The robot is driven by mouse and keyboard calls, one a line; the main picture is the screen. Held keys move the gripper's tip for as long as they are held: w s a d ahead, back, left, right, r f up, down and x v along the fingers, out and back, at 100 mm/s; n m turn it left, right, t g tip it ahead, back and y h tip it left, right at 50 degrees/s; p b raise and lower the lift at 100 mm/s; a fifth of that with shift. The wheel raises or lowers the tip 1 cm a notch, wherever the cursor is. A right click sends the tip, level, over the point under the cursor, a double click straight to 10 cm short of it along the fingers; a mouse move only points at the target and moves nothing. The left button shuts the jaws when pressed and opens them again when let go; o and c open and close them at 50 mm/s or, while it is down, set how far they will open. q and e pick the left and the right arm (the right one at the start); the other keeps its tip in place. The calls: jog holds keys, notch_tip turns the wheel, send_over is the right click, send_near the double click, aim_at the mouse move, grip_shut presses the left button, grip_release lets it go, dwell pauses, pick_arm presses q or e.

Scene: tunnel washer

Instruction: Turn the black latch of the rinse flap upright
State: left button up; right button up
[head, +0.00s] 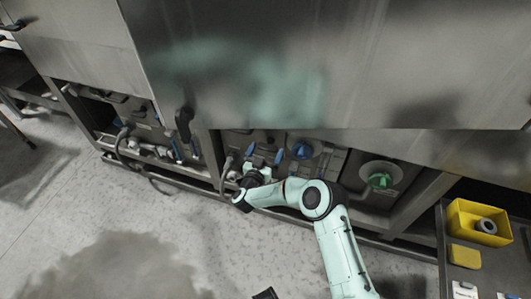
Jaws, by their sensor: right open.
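My right arm comes in from the bottom right, and its gripper (264,155) is open in the low middle bay of the washer, left of a round blue knob. Two blue parts, apparently its fingertips, stand apart with nothing clearly seen between them. A black handle (184,123), which may be the latch, sits at the lower edge of the steel panels, left of and above the gripper. It looks roughly upright and slightly tilted, and the gripper is apart from it. I cannot tell for sure which part is the rinse flap. My left gripper is not seen.
A blue knob (303,150) and a green knob (380,180) sit in the bays to the right. Large steel panels (330,60) overhang the bays. A yellow bin (478,222) stands on a dark cart at right. The grey floor (150,225) in front is open.

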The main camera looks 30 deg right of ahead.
jog(key=c, duration=1)
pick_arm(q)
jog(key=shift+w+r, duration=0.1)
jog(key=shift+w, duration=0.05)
pick_arm(e)
jog(key=n+p, duration=0.1)
jog(key=n, duration=0.2)
jog(key=shift+a, duration=0.15)
jog(key=n+p, duration=0.1)
jog(key=n, duration=0.5)
jog(key=shift+f+n, duration=0.1)
jog(key=shift+n, duration=0.3)
jog(key=n, duration=0.2)
jog(key=shift+n, duration=0.4)
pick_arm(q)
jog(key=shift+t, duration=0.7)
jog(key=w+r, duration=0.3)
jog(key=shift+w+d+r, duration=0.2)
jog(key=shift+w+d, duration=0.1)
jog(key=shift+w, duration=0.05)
pick_arm(e)
jog(key=n, duration=0.5)
jog(key=shift+f, duration=0.1)
jog(key=shift+n, duration=0.4)
